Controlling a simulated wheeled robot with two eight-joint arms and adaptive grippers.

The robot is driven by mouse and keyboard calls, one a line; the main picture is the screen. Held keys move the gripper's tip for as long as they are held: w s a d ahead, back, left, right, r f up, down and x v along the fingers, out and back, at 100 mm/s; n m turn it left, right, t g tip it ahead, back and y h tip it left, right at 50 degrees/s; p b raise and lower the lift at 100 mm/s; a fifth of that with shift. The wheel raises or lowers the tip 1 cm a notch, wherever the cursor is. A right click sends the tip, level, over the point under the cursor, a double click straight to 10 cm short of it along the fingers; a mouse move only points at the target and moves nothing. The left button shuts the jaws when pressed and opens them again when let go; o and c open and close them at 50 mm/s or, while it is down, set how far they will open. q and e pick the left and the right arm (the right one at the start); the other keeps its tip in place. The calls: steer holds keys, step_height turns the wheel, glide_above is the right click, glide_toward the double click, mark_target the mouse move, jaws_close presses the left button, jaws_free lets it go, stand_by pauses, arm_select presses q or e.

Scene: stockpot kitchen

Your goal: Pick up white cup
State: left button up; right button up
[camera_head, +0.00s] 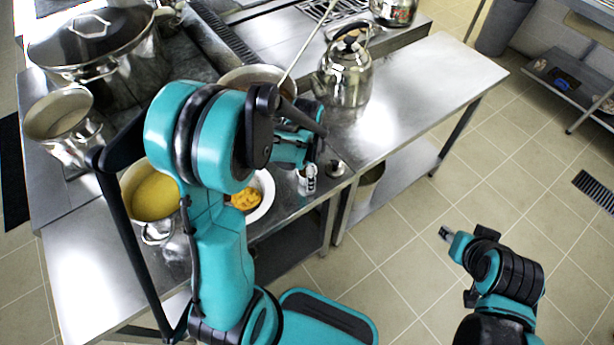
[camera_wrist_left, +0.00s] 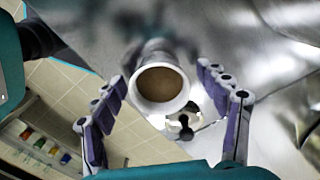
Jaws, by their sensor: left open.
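The white cup (camera_wrist_left: 143,97) shows in the left wrist view with a round rim and a brown inside. It lies between the two spread fingers of my left gripper (camera_wrist_left: 162,78), with a visible gap on each side. In the head view my left gripper (camera_head: 307,179) is above the steel counter edge, partly behind my own arm, and I cannot make out the cup there. My right gripper (camera_head: 446,234) hangs over the floor at the lower right, away from the counter. It is too small to tell its opening.
A steel kettle (camera_head: 343,75) stands behind my left gripper. A pot with yellow contents (camera_head: 152,196), a bowl with orange food (camera_head: 262,202) and a large stockpot (camera_head: 95,45) crowd the left. The right steel table (camera_head: 430,80) has clear room.

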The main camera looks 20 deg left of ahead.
arm_select(q)
steer(key=shift+c, duration=0.2)
steer(key=c, duration=1.4)
steer(key=shift+r, duration=0.15)
